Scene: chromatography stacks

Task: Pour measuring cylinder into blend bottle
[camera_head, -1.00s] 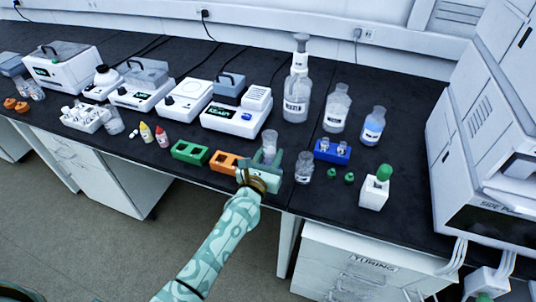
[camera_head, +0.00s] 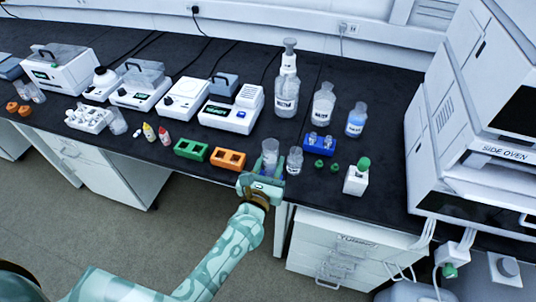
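A clear measuring cylinder (camera_head: 270,150) stands roughly upright between the fingers of my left gripper (camera_head: 266,168), near the front edge of the bench. The fingers appear closed around it; its lower part is hidden by the gripper. A small clear open bottle with a label (camera_head: 295,161), which looks like the blend bottle, stands on the bench just right of the cylinder. A narrow gap or slight overlap shows between them; I cannot tell if they touch. The liquid level in the cylinder is too small to tell. My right gripper is not in view.
An orange rack (camera_head: 228,159) and a green rack (camera_head: 191,149) stand to the left. A blue rack (camera_head: 319,145), green caps (camera_head: 319,164) and a white green-capped bottle (camera_head: 356,177) stand to the right. Behind are a tall pump bottle (camera_head: 287,92) and larger bottles (camera_head: 323,103).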

